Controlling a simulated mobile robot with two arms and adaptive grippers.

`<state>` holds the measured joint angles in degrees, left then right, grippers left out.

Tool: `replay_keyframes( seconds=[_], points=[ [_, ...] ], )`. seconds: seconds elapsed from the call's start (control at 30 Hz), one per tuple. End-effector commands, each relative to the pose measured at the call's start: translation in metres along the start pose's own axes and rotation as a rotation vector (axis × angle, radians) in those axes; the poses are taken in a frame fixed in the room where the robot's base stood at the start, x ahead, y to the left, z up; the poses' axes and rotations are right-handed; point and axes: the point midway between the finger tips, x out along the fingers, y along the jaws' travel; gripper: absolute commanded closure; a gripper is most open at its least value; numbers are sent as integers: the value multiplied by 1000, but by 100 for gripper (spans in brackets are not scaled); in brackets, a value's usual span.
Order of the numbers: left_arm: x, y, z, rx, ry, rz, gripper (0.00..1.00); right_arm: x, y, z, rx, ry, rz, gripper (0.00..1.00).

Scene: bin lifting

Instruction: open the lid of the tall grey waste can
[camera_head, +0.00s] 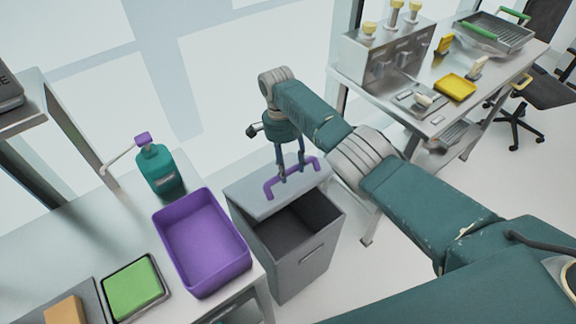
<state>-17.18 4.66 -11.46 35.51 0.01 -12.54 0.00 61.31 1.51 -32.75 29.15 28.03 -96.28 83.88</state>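The tall grey waste can (305,258) stands in the middle, beside the left bench. Its front part is uncovered and shows a dark inside. The grey lid (252,200) covers the back part of the top and bears an arched purple handle (272,184). My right gripper (292,174) points down at this handle. Its two fingers are apart, spread along the handle's length, with the tips at or very near it. I cannot tell whether they touch it. My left gripper is not in view.
A purple bin (203,240), a teal pump bottle (160,170) and a green sponge (133,288) in a tray are on the left bench. A metal table (440,115) with equipment and a yellow tray (455,87) stands at the right. Floor shows between the can and that table.

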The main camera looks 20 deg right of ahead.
Motion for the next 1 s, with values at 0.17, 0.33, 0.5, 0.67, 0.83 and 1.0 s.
replay_keyframes(
  seconds=[0.17,0.33,0.5,0.67,0.83,1.0],
  points=[
    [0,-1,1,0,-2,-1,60,-15,-1,0,-1,1,-3,55],
    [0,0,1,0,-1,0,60,-50,-2,0,-1,1,-6,55],
    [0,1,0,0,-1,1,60,-86,-1,0,-1,1,-5,55],
    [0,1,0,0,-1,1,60,-109,-1,0,0,0,-3,55],
    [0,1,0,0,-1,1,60,-120,-1,0,0,0,-2,55],
    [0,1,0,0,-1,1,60,-120,0,0,-1,0,-1,55]
  ],
)
